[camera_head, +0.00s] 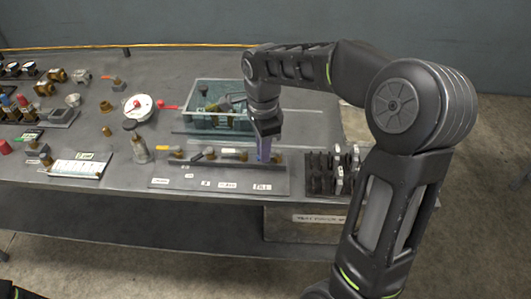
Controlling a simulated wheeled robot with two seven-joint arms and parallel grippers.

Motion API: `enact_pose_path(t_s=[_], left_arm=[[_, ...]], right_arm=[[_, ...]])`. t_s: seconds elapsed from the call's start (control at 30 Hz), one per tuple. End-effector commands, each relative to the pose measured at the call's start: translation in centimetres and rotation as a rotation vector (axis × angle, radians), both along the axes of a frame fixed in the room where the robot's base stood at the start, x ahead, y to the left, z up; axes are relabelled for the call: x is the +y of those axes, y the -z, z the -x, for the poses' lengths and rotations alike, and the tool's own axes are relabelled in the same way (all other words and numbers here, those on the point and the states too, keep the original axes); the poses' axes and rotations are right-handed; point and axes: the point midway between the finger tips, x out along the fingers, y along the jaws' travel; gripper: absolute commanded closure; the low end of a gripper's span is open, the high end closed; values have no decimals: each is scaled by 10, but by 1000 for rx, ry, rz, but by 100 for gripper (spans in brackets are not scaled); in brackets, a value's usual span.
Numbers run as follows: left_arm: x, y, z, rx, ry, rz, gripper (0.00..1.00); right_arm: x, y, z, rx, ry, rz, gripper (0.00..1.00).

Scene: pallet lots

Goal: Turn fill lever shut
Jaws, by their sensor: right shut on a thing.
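The valve board (180,182) lies along the table's front edge with a row of levers and white labels. The rightmost label (262,187) appears to read FILL. My left gripper is out of view.
A clear bin (190,127) with parts stands just behind the board. A black rack (318,180) with upright pieces is close on the right. Several fittings crowd the table's left side.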

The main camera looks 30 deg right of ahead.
Motion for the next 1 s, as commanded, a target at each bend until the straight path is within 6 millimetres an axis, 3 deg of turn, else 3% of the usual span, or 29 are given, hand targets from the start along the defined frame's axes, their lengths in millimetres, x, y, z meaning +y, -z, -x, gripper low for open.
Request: enact_pose_path(t_s=[0.47,1.0], left_arm=[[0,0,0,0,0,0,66],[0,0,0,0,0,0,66]], right_arm=[[-6,-1,-13,-3,351,1,100],[-8,-1,-15,-3,420,1,100]])
